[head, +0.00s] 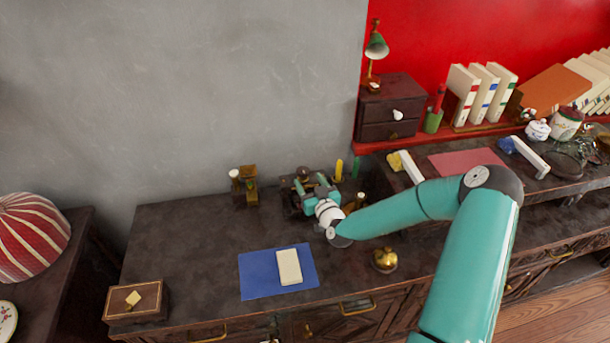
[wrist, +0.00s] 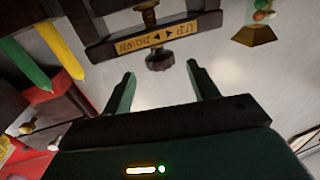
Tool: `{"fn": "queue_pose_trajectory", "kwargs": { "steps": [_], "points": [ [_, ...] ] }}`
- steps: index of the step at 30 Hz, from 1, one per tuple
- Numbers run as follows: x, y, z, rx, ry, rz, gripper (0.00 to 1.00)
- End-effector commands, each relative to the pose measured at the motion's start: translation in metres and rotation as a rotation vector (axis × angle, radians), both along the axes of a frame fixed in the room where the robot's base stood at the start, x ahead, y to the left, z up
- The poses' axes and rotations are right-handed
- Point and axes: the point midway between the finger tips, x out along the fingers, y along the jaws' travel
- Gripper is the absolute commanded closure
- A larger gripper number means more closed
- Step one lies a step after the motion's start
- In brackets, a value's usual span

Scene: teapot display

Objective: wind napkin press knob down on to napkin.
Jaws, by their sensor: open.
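The napkin press (head: 290,205) stands at the back of the dark cabinet top against the grey wall, partly hidden by my gripper (head: 308,188). In the wrist view, the press's dark crossbar (wrist: 150,36) carries a yellow label with arrows that appears upside down. A dark lobed knob (wrist: 160,62) sits on a screw at the crossbar. My gripper (wrist: 166,82) is open, with one green finger on each side below the knob in the picture. The knob is in line with the gap, and no contact shows. I cannot make out the napkin in the press.
A brass-and-wood item (head: 244,186) stands left of the press. Yellow and green upright rods (head: 339,170) stand close on its right. A brass bell (head: 385,260) and a blue mat (head: 255,280) with a cream rectangle (head: 289,267) lie in front.

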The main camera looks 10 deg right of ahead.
Motion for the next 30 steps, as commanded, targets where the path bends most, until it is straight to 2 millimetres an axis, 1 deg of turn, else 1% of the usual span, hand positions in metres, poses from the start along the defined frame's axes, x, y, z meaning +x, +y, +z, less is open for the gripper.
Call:
{"fn": "queue_pose_trajectory", "kwargs": {
  "steps": [1, 3, 6, 10, 17, 18, 20, 21, 23, 24, 25, 30],
  "points": [
    [0.01, 0.003, 0.0, 0.002, -0.001, 0.0, 0.41],
    [0.021, 0.005, 0.0, 0.002, 0.0, 0.0, 0.41],
    [0.033, 0.006, 0.0, 0.002, 0.0, -0.001, 0.41],
    [0.041, 0.008, 0.0, 0.001, 0.0, 0.0, 0.41],
    [0.041, 0.008, 0.0, 0.001, 0.001, 0.0, 0.41],
    [0.041, 0.008, 0.0, 0.001, 0.001, 0.0, 0.43],
    [0.041, 0.008, 0.0, 0.001, 0.001, 0.0, 0.54],
    [0.041, 0.008, 0.0, 0.001, 0.001, 0.0, 0.62],
    [0.041, 0.008, 0.0, 0.001, 0.001, 0.0, 0.74],
    [0.041, 0.008, 0.0, 0.001, 0.001, 0.0, 0.82],
    [0.041, 0.008, 0.0, 0.001, 0.001, 0.0, 0.85],
    [0.041, 0.008, 0.0, 0.001, 0.001, -0.004, 0.85]
  ]
}}
